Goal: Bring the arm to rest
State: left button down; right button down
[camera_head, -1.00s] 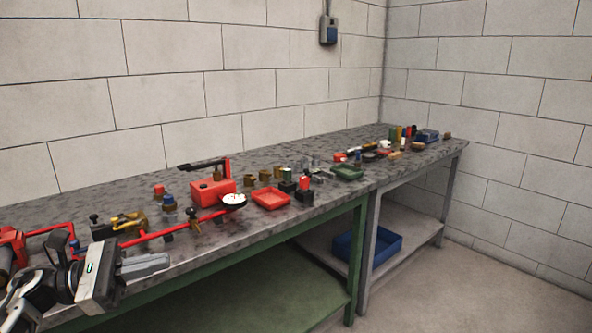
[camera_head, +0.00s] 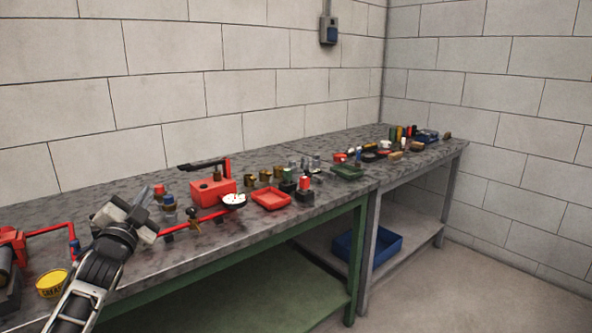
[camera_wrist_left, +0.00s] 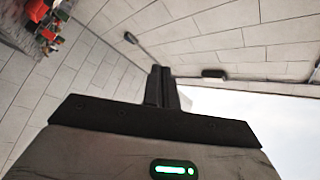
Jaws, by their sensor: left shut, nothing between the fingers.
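My left arm comes in from the lower left in the head view. Its gripper (camera_head: 143,203) is over the near left part of the bench, pointing up and away from me. In the left wrist view the two dark fingers of the left gripper (camera_wrist_left: 161,85) are together with nothing between them. Behind them are the block wall and a bright area. The gripper hides part of the red pipe and the brass fittings behind it. My right gripper is in neither view.
The bench (camera_head: 230,255) holds a red hand pump (camera_head: 212,190), a white gauge (camera_head: 234,200), a red tray (camera_head: 271,198) and a yellow tin (camera_head: 51,283). A green tray (camera_head: 347,173) stands farther right. A blue crate (camera_head: 383,248) is on the lower shelf.

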pick_arm(q)
notch_tip(320, 180, down, 9)
jog(key=a+n+g+y, duration=0.2)
jog(key=n+g, duration=0.3)
jog(key=n, duration=0.3)
jog(key=s+d+f+m+g+h, duration=0.1)
jog(key=s+d+f, duration=0.3)
jog(key=f, duration=0.2)
jog(key=s+d+f+g+h, duration=0.1)
jog(key=s+d+f, duration=0.2)
jog(key=s+f, duration=0.25)
jog(key=s+d+f+g+h, duration=0.1)
jog(key=s+d+f, duration=0.3)
jog(key=s, duration=0.5)
jog(key=s+d+f+g+h, duration=0.1)
jog(key=s+d+f, duration=0.3)
jog(key=s, duration=0.6)
jog(key=s+d+f+g+h, duration=0.1)
jog(key=s+d+f, duration=0.3)
jog(key=s, duration=0.5)
jog(key=shift+s+d+n+g, duration=0.15)
jog(key=shift+d+n+g, duration=0.25)
jog(key=shift+d, duration=0.1)
